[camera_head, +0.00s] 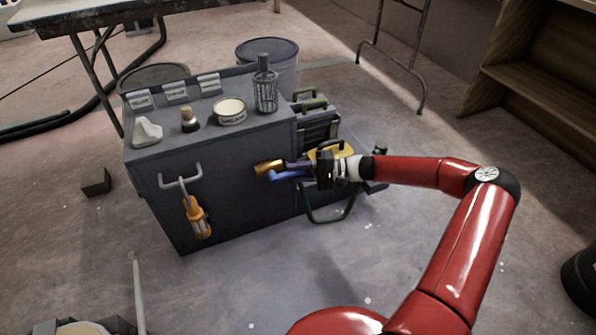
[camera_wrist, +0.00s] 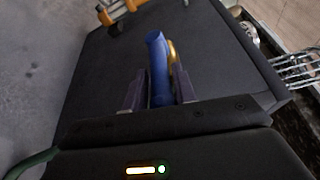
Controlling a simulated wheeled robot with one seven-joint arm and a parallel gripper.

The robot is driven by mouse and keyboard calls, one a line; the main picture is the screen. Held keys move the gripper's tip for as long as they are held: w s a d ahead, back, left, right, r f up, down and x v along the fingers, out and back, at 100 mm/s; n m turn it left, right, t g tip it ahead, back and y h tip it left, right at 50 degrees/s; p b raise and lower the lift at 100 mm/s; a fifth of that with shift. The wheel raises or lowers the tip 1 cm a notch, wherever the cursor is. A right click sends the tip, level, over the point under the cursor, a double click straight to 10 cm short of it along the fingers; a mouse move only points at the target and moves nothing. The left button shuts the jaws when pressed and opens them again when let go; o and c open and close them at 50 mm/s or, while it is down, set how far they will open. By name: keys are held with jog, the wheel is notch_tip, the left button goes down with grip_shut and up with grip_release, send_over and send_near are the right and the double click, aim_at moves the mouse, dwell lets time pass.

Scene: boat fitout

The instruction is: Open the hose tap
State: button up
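The hose tap is on the side face of a dark grey cabinet, with a brass body (camera_head: 267,167) and a blue lever (camera_head: 288,175). In the wrist view the blue lever (camera_wrist: 158,68) stands between the two fingers of my gripper (camera_wrist: 160,92), with the brass (camera_wrist: 173,54) partly hidden behind it. The fingers lie close against both sides of the lever and look shut on it. In the head view my gripper (camera_head: 298,169) reaches the tap from the right, and its fingers partly overlap the lever.
The cabinet top (camera_head: 172,153) holds a tin (camera_head: 229,111), a small bottle (camera_head: 190,120) and a wire holder (camera_head: 266,91). Cases (camera_head: 317,122) and a green hoop (camera_head: 330,219) are right of the cabinet.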

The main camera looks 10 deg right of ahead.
jog(key=shift+o, duration=1.2)
jog(key=d, duration=0.7)
jog(key=shift+s+d+r+p, duration=0.2)
jog(key=shift+s+d+p, duration=0.15)
jog(key=shift+d+p, duration=0.05)
